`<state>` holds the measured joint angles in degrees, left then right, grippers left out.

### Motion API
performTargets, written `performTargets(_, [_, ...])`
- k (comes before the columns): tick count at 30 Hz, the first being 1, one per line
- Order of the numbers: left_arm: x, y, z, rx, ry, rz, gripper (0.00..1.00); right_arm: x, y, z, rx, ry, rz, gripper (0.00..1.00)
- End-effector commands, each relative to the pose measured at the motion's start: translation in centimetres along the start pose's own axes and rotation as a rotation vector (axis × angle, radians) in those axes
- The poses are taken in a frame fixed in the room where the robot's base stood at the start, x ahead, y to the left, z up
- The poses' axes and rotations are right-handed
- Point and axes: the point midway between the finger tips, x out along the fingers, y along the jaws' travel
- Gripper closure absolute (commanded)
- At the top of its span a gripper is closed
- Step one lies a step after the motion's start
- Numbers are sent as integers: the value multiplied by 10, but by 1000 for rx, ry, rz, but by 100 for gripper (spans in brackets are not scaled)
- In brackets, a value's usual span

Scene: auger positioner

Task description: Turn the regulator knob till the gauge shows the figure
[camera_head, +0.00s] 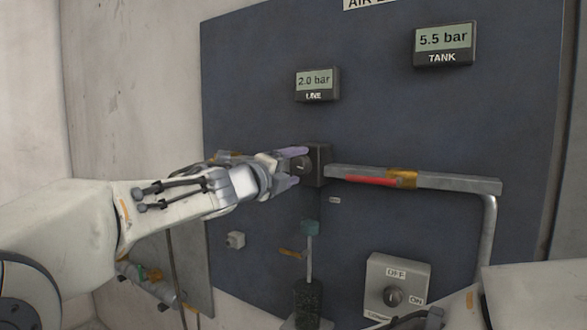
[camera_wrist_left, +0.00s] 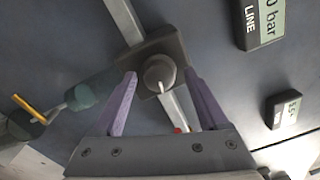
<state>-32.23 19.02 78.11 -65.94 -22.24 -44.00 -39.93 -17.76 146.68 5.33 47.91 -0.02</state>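The regulator is a dark block (camera_head: 322,165) on the blue panel, with a round grey knob (camera_wrist_left: 159,73) on its front. The LINE gauge (camera_head: 317,83) above it reads 2.0 bar. My left gripper (camera_head: 296,166) is at the regulator. In the left wrist view, its two purple fingers (camera_wrist_left: 160,76) stand apart, one on each side of the knob, with gaps visible between fingers and knob. I cannot tell how deep the tips reach. Part of my right arm shows at the bottom right; its gripper (camera_head: 432,318) is mostly cut off.
The TANK gauge (camera_head: 443,42) reads 5.5 bar. A grey pipe (camera_head: 455,183) with a red lever (camera_head: 372,181) runs right from the regulator. A switch box (camera_head: 384,268) marked OFF and ON sits lower right.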

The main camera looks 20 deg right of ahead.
Motion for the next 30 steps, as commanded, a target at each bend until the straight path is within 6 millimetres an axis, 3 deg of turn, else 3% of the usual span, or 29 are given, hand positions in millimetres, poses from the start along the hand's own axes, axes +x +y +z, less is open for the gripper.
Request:
performTargets(11, [-6,2,0,0,-1,3,23,3,0,0,0,0,0,26])
performTargets(24, [-85,2,0,1,-2,1,23,26,2,1,0,0,0,26])
performTargets(30, [-103,1,0,-1,-1,2,23,28,2,2,0,0,0,26])
